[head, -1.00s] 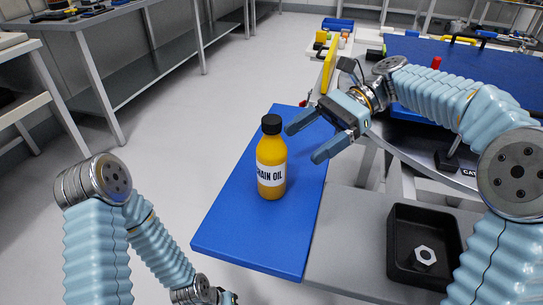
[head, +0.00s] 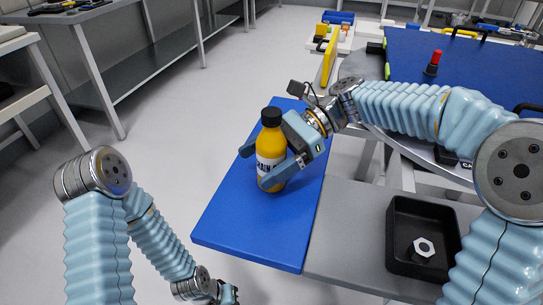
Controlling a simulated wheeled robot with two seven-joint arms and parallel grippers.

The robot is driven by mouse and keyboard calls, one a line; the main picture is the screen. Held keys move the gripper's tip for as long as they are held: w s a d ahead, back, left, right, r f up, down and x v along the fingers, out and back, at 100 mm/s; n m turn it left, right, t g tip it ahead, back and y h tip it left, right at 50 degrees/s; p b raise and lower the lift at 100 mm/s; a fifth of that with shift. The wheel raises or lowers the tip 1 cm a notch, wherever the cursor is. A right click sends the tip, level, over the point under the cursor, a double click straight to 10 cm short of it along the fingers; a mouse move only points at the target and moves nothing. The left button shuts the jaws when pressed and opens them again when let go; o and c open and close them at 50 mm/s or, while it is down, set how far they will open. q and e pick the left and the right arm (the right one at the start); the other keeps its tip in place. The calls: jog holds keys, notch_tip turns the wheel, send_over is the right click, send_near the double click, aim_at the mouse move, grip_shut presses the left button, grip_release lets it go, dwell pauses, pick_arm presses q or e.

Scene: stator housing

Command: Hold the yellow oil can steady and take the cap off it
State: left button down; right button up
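The yellow oil can (head: 269,146) stands upright on the blue mat (head: 240,222), with its black cap (head: 271,116) on top. Its label is partly covered by my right gripper. My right gripper (head: 256,165) has its two fingers on either side of the can's body, one behind at the left and one in front at the right. I cannot tell whether the fingers press on the can. My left gripper (head: 228,294) is low at the bottom edge, away from the can, and its fingers are too small and cut off to read.
A black tray (head: 398,262) with a metal nut (head: 424,247) sits on the grey surface (head: 335,265) at the right. A blue-topped table (head: 480,70) with a red-topped part (head: 433,63) stands behind my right arm. The mat's front is clear.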

aim_at(263, 114)
jog(key=c, duration=1.1)
notch_tip(263, 114, up, 10)
jog(key=shift+r, duration=0.1)
